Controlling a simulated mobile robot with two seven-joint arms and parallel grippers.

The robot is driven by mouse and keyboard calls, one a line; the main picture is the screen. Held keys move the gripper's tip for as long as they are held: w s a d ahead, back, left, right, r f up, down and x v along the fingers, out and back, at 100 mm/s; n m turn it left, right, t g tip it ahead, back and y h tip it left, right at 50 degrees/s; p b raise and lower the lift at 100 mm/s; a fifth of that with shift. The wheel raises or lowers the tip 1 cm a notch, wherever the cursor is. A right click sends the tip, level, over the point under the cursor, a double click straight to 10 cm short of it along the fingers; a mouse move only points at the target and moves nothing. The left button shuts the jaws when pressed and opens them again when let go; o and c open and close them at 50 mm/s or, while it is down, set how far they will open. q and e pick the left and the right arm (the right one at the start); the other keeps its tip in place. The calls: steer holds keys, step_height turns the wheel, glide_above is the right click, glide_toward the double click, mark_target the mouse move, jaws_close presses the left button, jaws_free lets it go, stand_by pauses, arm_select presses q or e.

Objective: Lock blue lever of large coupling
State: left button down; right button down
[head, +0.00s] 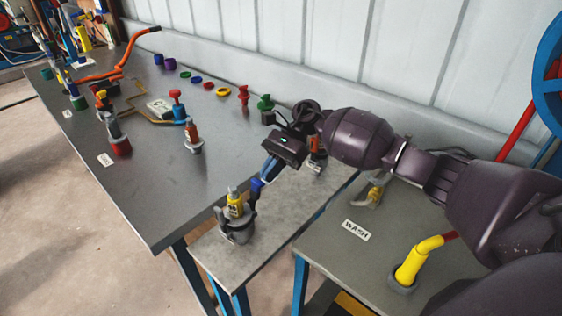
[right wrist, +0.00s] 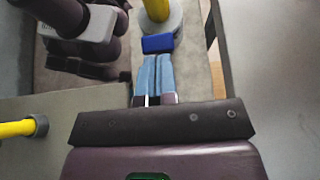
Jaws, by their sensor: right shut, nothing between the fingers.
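The large coupling (head: 237,228) stands on the front corner of the narrow grey table, with a yellow labelled body (head: 236,206) above a grey base. Its blue lever (head: 257,186) sticks out at its upper right. The blue lever also shows in the right wrist view (right wrist: 157,43), in front of the grey and yellow coupling body (right wrist: 157,12). My right gripper (head: 267,174) is shut and empty, its light blue fingertips (right wrist: 153,57) right at the lever's near edge. I cannot tell whether they touch it.
A dark table (head: 150,190) with several couplings, caps and an orange hose stands to the left. A table with a WASH label (head: 357,230) and a yellow hose (head: 418,258) stands at the right. Another orange-and-grey coupling (head: 317,150) is behind my right gripper.

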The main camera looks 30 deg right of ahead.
mark_target(255, 183)
arm_select(q)
steer(key=shift+r, duration=0.1)
arm_select(e)
steer(key=shift+s+a, duration=0.15)
steer(key=shift+a, duration=0.25)
steer(key=shift+s+a+r+h, duration=0.15)
steer(key=shift+a+r+h, duration=0.25)
steer(key=shift+h, duration=0.2)
arm_select(q)
steer(key=shift+w, duration=0.1)
arm_select(e)
steer(key=shift+s+a+r+t+h, duration=0.15)
steer(key=shift+a+t+h, duration=0.1)
steer(key=shift+a+h, duration=0.2)
steer(key=shift+s+a+r+t+h, duration=0.15)
steer(key=shift+a+t+h, duration=0.1)
steer(key=shift+a+h, duration=0.2)
arm_select(q)
steer(key=shift+f, duration=0.25)
arm_select(e)
steer(key=shift+d+f, duration=0.1)
steer(key=shift+d, duration=0.05)
